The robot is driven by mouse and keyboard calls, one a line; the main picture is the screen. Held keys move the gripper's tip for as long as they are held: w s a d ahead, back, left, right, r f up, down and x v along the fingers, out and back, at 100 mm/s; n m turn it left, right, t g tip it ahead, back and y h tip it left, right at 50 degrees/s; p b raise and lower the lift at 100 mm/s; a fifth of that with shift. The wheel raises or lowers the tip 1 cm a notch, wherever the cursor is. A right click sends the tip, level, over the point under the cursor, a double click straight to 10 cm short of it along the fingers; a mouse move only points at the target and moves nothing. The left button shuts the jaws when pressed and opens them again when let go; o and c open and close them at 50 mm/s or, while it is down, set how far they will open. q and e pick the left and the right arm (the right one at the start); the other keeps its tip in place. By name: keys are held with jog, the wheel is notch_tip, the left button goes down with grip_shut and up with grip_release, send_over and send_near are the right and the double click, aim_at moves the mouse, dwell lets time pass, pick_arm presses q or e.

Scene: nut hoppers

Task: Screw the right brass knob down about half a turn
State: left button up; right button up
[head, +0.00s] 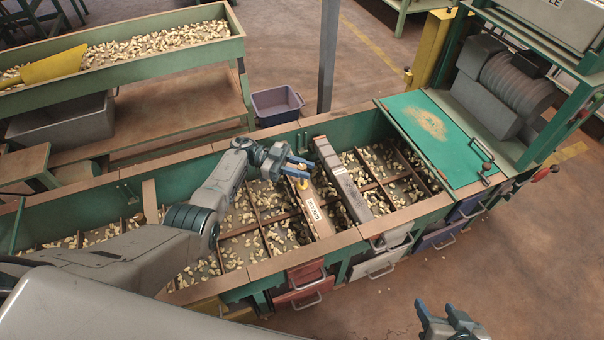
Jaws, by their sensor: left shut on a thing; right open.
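A yellow brass-coloured knob (303,184) sits at the far end of a wooden bar (318,221) with a white label, which lies across the green hopper. My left gripper (307,169) is shut on this knob, with its blue fingers at the knob's upper part. The fingers partly cover the knob, and its thread is not visible. I cannot make out a second brass knob. My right gripper (436,314) is open and empty at the bottom edge, over the floor and apart from the hopper.
A grey metal bar (342,181) lies across the hopper just right of the wooden bar. Dividers split the nut-filled hopper (261,269) into compartments. A green lid (433,128) covers its right end. Coloured drawers (305,297) jut from the front. Floor at lower right is clear.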

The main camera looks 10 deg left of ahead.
pick_arm(q)
jog(key=shift+f+g+b, duration=0.15)
jog(key=shift+g+b, duration=0.15)
jog(key=shift+m+g+y+b, duration=0.3)
jog(key=shift+m+g+b, duration=0.3)
jog(key=shift+m+g, duration=0.3)
jog(key=shift+m+g+y+b, duration=0.3)
jog(key=shift+m+g+b, duration=0.1)
jog(key=shift+g, duration=0.5)
pick_arm(e)
jog(key=w+d+r+t, duration=0.1)
jog(key=w+r+t, duration=0.7)
jog(key=r, duration=0.3)
jog(key=shift+w+d+t, duration=0.15)
jog(key=shift+w+t, duration=0.05)
jog(key=shift+t, duration=0.2)
jog(key=shift+r, duration=0.1)
pick_arm(q)
jog(key=o, duration=1)
jog(key=shift+c, duration=0.2)
jog(key=shift+r, duration=0.2)
